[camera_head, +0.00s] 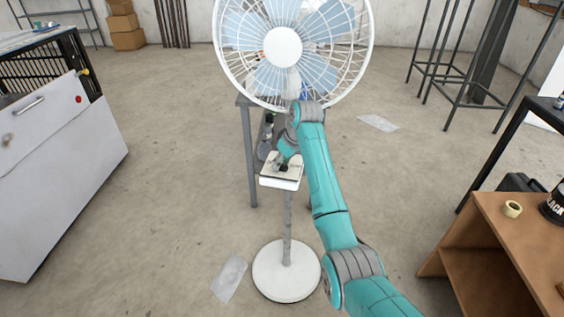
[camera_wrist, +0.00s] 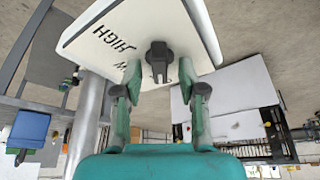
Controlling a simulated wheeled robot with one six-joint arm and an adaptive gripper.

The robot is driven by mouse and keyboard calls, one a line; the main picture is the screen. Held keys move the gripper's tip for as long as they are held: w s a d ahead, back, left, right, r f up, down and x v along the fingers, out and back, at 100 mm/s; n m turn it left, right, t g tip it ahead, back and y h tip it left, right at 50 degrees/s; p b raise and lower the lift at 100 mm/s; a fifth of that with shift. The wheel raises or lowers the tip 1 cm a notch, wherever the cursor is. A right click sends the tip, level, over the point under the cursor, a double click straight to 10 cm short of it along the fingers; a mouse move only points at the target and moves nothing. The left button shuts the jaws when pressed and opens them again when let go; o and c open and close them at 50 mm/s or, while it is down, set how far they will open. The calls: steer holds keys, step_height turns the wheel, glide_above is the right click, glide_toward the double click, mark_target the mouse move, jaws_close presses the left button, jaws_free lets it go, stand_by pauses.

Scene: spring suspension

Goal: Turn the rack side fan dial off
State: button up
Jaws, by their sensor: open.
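The white pedestal fan (camera_head: 283,47) stands on a round base in the middle of the head view. Its white control box (camera_head: 279,183) is on the pole below the fan head. In the wrist view the box face (camera_wrist: 112,38) shows the word HIGH and part of another label, with a black dial (camera_wrist: 158,62) on it. My gripper (camera_wrist: 160,72) is open, with one fingertip on each side of the dial; I cannot tell whether either touches it. In the head view my gripper (camera_head: 282,163) is over the box and hides most of the dial.
A grey table (camera_head: 246,150) stands behind the fan pole. A white cabinet (camera_head: 50,160) is at the left, and a brown wooden shelf (camera_head: 490,215) with tape and a black can is at the right. The floor around the fan base is mostly clear.

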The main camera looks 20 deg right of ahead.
steer(key=v, duration=1.2)
